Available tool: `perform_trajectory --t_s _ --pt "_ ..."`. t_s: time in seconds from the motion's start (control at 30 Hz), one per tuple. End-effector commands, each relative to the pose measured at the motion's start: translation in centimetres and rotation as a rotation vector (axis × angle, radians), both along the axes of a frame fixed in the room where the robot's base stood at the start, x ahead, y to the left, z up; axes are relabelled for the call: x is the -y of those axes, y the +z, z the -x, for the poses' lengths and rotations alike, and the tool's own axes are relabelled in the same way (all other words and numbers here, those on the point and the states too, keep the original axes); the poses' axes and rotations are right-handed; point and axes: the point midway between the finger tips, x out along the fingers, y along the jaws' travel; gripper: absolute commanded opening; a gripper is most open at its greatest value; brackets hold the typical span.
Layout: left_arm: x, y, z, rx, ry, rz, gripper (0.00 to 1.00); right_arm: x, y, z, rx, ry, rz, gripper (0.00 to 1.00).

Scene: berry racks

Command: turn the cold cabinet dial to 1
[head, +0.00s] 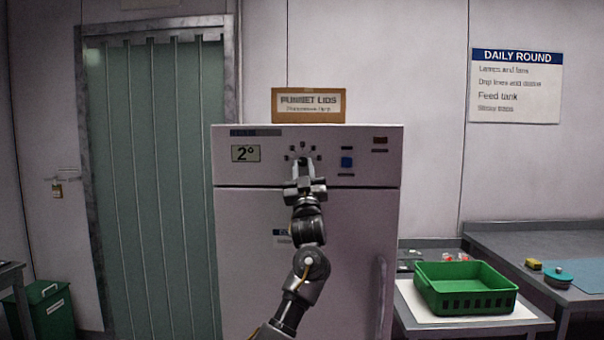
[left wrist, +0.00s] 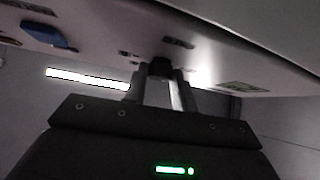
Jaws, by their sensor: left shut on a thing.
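The cold cabinet (head: 235,210) is a pale upright unit straight ahead, with a control panel along its top. The dial (head: 303,160) sits on that panel, ringed by small dark marks, and is mostly covered by my left gripper (head: 303,172). The display (head: 245,153) left of the dial reads 2°. My left gripper is shut on the dial. In the left wrist view the dark dial (left wrist: 160,67) shows between the fingertips, up against the panel. The dial's pointer is hidden, so I cannot tell its setting. My right gripper is not in view.
A blue button (head: 346,162) sits right of the dial. A box marked punnet lids (head: 309,105) stands on the cabinet. A green crate (head: 466,304) rests on the bench at right. A strip-curtain door (head: 155,180) is at left.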

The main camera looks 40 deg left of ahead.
Motion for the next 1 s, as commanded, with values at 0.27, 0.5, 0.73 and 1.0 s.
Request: perform_trajectory --t_s 0.27,0.5,0.73,1.0 --pt "0.24 -0.07 -0.20 0.065 -0.002 0.088 0.04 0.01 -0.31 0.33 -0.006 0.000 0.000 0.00" --pt "0.26 0.02 -0.19 0.084 -0.001 0.110 0.04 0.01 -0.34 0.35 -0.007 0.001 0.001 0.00" --pt "0.24 0.05 -0.16 0.086 -0.002 0.111 0.04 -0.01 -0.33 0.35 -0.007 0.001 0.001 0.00" --pt "0.19 0.07 -0.12 0.086 -0.001 0.111 0.45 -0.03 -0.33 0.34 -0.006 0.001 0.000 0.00"
